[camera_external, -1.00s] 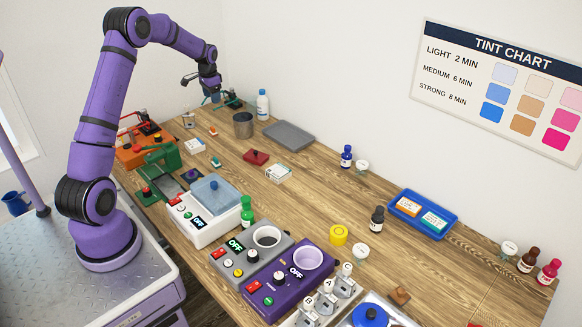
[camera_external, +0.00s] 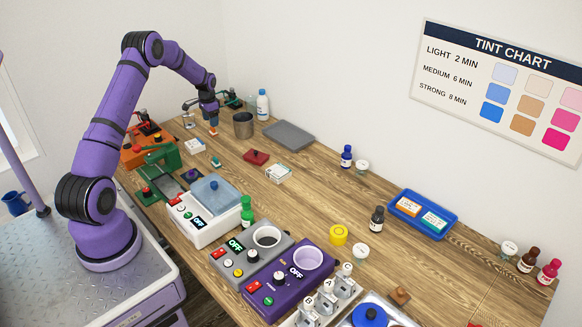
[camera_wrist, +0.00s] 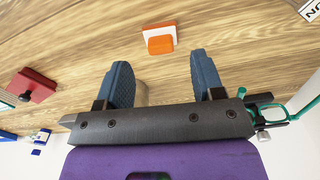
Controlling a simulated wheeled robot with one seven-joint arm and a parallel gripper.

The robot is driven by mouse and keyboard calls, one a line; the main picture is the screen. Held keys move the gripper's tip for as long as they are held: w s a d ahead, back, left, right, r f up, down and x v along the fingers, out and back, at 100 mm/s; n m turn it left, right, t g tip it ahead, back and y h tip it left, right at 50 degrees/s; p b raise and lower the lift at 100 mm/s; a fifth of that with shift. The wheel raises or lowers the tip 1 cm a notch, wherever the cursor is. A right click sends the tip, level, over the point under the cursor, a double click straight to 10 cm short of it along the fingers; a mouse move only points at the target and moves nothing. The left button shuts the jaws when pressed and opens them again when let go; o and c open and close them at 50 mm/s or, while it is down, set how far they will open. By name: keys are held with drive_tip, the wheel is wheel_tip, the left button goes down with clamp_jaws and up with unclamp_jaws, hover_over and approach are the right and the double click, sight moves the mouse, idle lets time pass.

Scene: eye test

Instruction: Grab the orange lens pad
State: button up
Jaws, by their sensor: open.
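The orange lens pad (camera_wrist: 160,44) lies on the wooden table, orange on top with a white part beside it in the wrist view. It shows small in the external view (camera_external: 213,132), just below my gripper (camera_external: 212,119), at the far left of the table. My gripper also shows in the wrist view (camera_wrist: 161,60), with its two blue fingers spread wide and nothing between them. The pad appears beyond the fingertips, roughly centred between them and apart from both. The exact height of the fingertips above the pad is hard to tell.
A metal cup (camera_external: 243,125) stands close to the right of my gripper, with a grey tray (camera_external: 289,134) beyond. A green-framed stand (camera_external: 231,101) is behind.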

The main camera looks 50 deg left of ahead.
sight(213, 131)
wheel_tip(213, 131, down, 5)
drive_tip(key=shift+w+r, duration=0.1)
drive_tip(key=shift+w, duration=0.05)
drive_tip(key=c, duration=1)
